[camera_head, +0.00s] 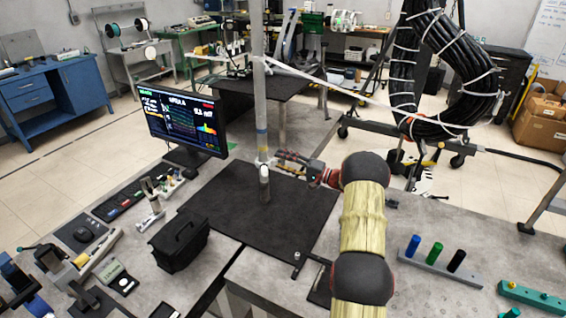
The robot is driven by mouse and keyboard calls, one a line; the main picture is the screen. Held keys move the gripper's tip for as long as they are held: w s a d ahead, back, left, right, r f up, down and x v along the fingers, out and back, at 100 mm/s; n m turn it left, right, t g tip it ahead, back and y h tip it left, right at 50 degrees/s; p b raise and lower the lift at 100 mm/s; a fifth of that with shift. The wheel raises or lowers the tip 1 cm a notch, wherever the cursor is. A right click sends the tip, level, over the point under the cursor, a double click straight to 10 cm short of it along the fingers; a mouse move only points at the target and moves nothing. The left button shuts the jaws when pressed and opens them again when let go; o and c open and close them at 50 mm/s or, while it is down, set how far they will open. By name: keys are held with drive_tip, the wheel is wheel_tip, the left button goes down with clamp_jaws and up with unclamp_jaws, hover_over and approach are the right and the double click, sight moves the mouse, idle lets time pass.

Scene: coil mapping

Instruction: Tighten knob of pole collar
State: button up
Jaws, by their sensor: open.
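A grey vertical pole (260,100) stands on a black mat on the table, with blue and yellow bands low on it. A pale collar (264,160) sits around the pole below the bands. A light round end, which looks like its knob (264,169), faces the camera; its detail is too small to read. My gripper (281,158) comes in from the right at about collar height. Its fingers are open and point left towards the pole. They are close to the collar; I cannot tell whether they touch it.
A monitor (181,124) stands left of the pole, and a black case (179,241) lies in front left. A cable coil (440,75) hangs behind right. A rack of coloured pegs (440,265) is at right. The black mat (240,215) is mostly clear.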

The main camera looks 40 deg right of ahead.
drive_tip(key=c, duration=0.4)
drive_tip(key=c, duration=0.7)
clamp_jaws()
drive_tip(key=m+g+h+p, duration=0.1)
drive_tip(key=m+g+p, duration=0.1)
drive_tip(key=m, duration=0.1)
drive_tip(key=shift+r, duration=0.1)
drive_tip(key=shift+m+g+p, duration=0.4)
drive_tip(key=shift+m+p, duration=0.3)
drive_tip(key=shift+m, duration=0.1)
drive_tip(key=o, duration=1)
unclamp_jaws()
